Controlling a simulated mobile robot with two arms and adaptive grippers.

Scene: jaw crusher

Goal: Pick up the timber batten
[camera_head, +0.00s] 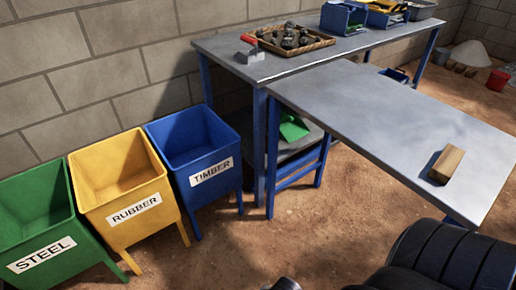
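The timber batten (447,164) is a short, light-brown wooden block. It lies on the grey top of the near blue-legged table (370,110), close to its right end. It lies apart from other objects, with nothing touching it from above. I cannot make out either of my grippers in the head view. A blue bin labelled TIMBER (213,176) stands on the ground at the left of the tables.
A yellow RUBBER bin (134,210) and green STEEL bin (50,256) stand left of the blue one. The back bench (225,48) holds a tray of dark lumps (290,40), a red-handled tool (249,52) and blue boxes (343,17). A dark ridged shape (440,255) fills the lower right.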

